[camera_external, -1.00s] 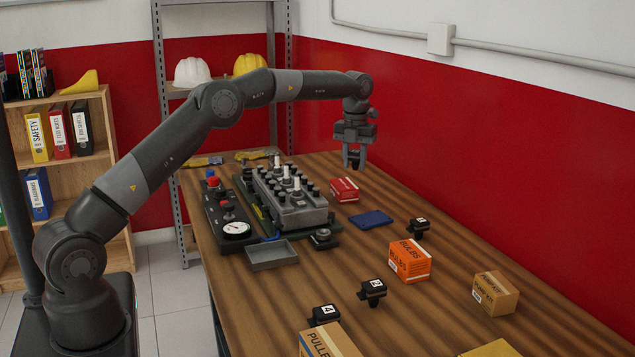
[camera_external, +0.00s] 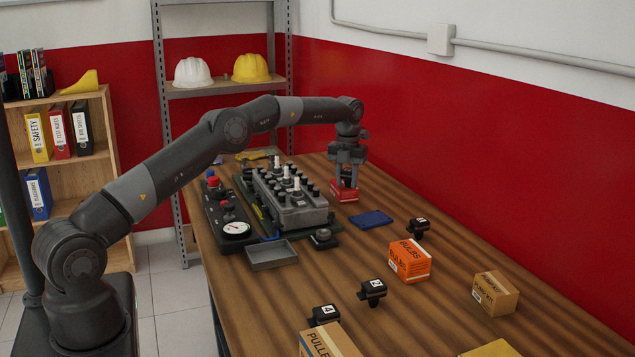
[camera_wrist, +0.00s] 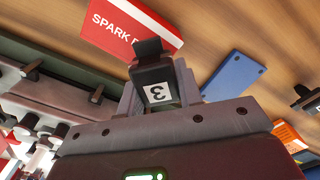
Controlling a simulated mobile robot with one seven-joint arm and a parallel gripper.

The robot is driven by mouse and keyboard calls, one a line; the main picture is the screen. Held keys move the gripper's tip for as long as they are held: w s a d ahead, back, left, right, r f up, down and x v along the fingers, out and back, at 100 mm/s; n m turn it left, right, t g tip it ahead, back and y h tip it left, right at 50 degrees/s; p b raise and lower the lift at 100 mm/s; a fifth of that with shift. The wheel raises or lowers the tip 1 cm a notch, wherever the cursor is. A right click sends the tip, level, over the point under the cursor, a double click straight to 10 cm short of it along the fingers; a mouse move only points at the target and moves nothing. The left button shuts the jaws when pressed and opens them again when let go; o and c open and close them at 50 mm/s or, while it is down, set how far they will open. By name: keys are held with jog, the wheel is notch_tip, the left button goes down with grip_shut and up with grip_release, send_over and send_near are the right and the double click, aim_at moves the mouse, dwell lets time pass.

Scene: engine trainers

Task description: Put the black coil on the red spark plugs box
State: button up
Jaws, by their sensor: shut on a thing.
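My gripper (camera_external: 346,176) is shut on the black coil (camera_wrist: 157,92), which carries a white label with a 3. The coil sits between the two fingers in the wrist view. In the external view the gripper points down directly over the red spark plugs box (camera_external: 344,194), and the coil is mostly hidden between the fingers. The box also shows in the wrist view (camera_wrist: 118,28), just beyond the coil, partly covered by it. I cannot tell whether the coil touches the box top.
A blue flat case (camera_external: 371,219) lies just right of the red box. The engine block (camera_external: 290,205) stands to the left. Other black coils (camera_external: 373,291), an orange bulbs box (camera_external: 409,262) and cardboard boxes (camera_external: 495,293) stand nearer the camera. The red wall is behind.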

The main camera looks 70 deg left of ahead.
aim_at(347, 171)
jog(key=o, duration=1)
jog(key=shift+f, duration=0.1)
jog(key=shift+o, duration=0.2)
jog(key=shift+r, duration=3.9)
